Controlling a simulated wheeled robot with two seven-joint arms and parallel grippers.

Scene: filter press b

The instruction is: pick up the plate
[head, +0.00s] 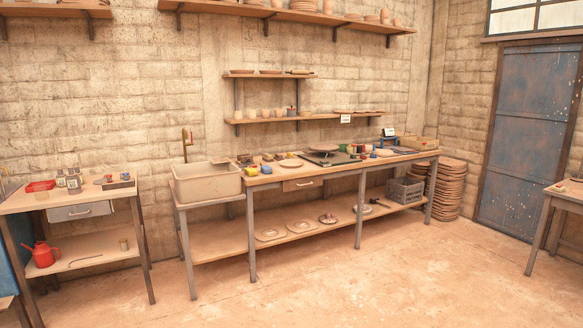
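Several plate-like discs are in the head view, and I cannot tell which one is the task's plate. A pale round plate (291,163) lies on the long workbench (345,171), right of the sink. Another pale disc (385,153) lies further right on the bench. On the bench's lower shelf lie two flat pale plates, a left one (270,234) and a right one (300,227). A darker disc (328,219) and a grey disc (362,209) lie further right there. Neither of my grippers is in view.
A sink basin (207,182) stands at the bench's left end. A side table (75,198) with a red watering can (43,254) below is at left. Stacked discs (449,189) stand by the blue door (526,135). Another table (568,194) is at right. The floor in front is clear.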

